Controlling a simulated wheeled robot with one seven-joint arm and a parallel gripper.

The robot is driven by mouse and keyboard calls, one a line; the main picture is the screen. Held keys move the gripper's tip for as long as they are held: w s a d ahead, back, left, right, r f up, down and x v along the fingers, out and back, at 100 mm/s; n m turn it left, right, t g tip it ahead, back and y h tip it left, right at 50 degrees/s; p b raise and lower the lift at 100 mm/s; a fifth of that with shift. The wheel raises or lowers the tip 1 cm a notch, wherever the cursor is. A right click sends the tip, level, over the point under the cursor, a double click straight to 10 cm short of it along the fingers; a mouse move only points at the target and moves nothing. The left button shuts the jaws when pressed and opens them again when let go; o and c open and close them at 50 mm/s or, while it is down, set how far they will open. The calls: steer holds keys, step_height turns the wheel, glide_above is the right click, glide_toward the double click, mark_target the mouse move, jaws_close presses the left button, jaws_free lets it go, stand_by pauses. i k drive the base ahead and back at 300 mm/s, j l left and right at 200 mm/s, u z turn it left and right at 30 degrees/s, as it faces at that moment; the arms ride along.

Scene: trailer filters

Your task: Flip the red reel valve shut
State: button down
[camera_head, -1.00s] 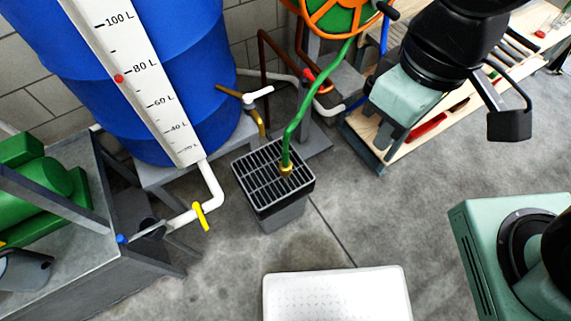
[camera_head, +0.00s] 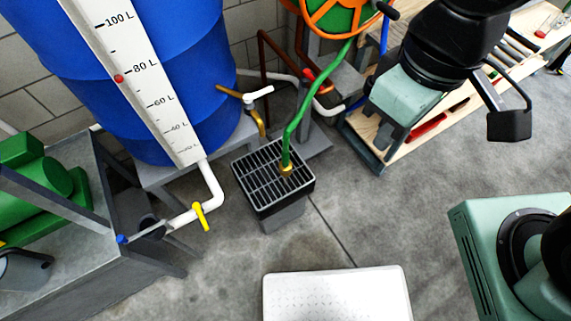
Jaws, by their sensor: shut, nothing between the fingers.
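The red reel valve handle (camera_head: 309,75) is small and sits on the pipework below the orange hose reel (camera_head: 338,14). It is tilted, slanting down to the right towards a white pipe end. My gripper (camera_head: 386,140) is shut and empty, pointing down to the right of the valve and apart from it. The gripper is in front of the wooden workbench. How far it is from the valve in depth I cannot tell. A green hose (camera_head: 305,103) runs from the reel down to a grated drain box (camera_head: 270,177).
A blue barrel (camera_head: 178,82) with a litre scale stands at the left. A yellow valve handle (camera_head: 201,216) and a white-handled tap (camera_head: 258,94) are near it. The workbench (camera_head: 358,137) is at the right. A white perforated slab (camera_head: 338,292) lies in front. Grey floor between is clear.

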mark_target(306, 73)
steer(key=i+l+u, duration=0.2)
steer(key=i, duration=0.15)
steer(key=i+l+u, duration=0.25)
steer(key=l+u, duration=0.25)
steer(key=l, duration=0.25)
steer(key=k+l+u, duration=0.1)
steer(key=l+u, duration=0.15)
steer(key=l, duration=0.25)
